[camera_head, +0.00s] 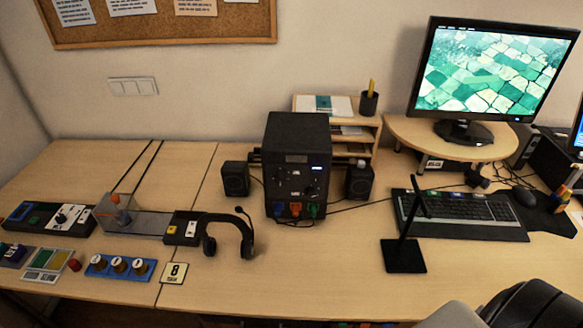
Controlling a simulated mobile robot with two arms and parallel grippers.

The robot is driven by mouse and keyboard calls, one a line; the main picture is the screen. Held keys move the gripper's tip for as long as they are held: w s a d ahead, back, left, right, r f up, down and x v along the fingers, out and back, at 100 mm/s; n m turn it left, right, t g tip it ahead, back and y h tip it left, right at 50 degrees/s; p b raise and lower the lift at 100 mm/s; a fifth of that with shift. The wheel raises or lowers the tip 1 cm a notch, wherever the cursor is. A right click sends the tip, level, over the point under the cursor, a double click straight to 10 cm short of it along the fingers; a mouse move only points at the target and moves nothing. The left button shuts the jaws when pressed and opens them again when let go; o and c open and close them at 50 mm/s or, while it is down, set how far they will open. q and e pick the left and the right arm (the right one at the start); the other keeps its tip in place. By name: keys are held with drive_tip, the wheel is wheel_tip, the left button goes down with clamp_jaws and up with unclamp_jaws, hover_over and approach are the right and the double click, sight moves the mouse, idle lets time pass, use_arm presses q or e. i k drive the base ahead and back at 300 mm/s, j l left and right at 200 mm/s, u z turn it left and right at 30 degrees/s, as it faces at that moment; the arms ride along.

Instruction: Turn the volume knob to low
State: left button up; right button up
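I cannot tell for sure which part is the volume knob. A black box (297,135) with a small lit display stands mid-desk. Its front has small dark dials (309,190), too small for me to read their setting. Blue, red and green parts sit along its lower front. A blue panel (109,270) at the front left carries several round knobs with pale tops. I can make out neither a volume label nor low and high marks. Neither of my grippers shows in this view.
Small black speakers (235,179) flank the box. A headset (230,234) lies left of it. A thin black stand (404,256) rises before the keyboard (462,211). A grey and black shape (535,307) fills the bottom right corner. The desk front centre is clear.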

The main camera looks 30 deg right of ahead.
sight(281, 177)
drive_tip(key=i+j+z, duration=0.15)
drive_tip(key=j, duration=0.15)
drive_tip(key=i+j+z, duration=0.15)
drive_tip(key=j, duration=0.2)
drive_tip(key=i+j+z, duration=0.15)
drive_tip(key=j, duration=0.2)
drive_tip(key=j+z, duration=0.15)
drive_tip(key=j, duration=0.2)
